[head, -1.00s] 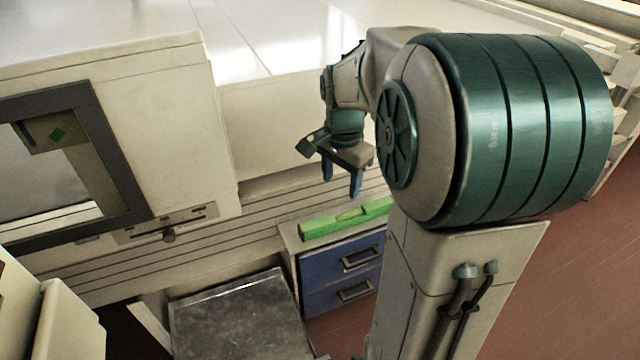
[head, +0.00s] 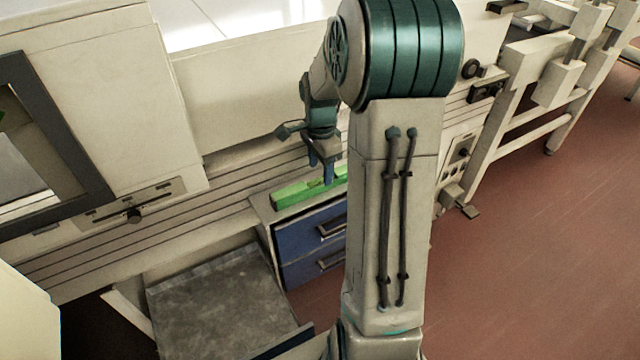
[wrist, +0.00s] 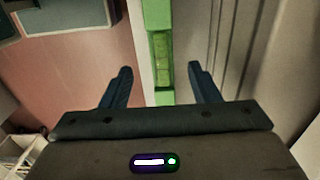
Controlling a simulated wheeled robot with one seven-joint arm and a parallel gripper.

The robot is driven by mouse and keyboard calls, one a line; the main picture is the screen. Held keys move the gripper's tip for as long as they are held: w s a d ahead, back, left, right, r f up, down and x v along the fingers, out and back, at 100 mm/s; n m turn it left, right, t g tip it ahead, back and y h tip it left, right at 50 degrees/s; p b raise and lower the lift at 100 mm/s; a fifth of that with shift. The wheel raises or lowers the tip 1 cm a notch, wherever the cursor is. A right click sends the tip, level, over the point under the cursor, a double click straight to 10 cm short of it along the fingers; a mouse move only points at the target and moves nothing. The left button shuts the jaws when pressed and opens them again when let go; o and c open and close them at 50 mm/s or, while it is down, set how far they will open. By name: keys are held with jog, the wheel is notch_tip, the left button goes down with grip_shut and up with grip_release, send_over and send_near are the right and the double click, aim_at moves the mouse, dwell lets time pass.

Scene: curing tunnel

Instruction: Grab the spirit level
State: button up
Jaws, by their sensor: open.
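The spirit level (head: 292,193) is a bright green bar lying on top of a cabinet with blue drawers. Its right end is hidden behind my arm in the head view. In the wrist view my gripper (wrist: 160,70) is open, one finger on each side of the level, and nothing is held.
The blue drawer cabinet (head: 304,240) stands against the slatted, cream machine wall (head: 240,105). A grey metal-topped surface (head: 215,305) is left of the cabinet. A cream frame (head: 535,100) stands at the right. Open red floor (head: 520,270) lies at the right.

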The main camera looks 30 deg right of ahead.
aim_at(321, 178)
notch_tip(321, 178, down, 5)
jog(key=shift+w+d+r, duration=0.1)
jog(key=shift+w, duration=0.05)
grip_shut()
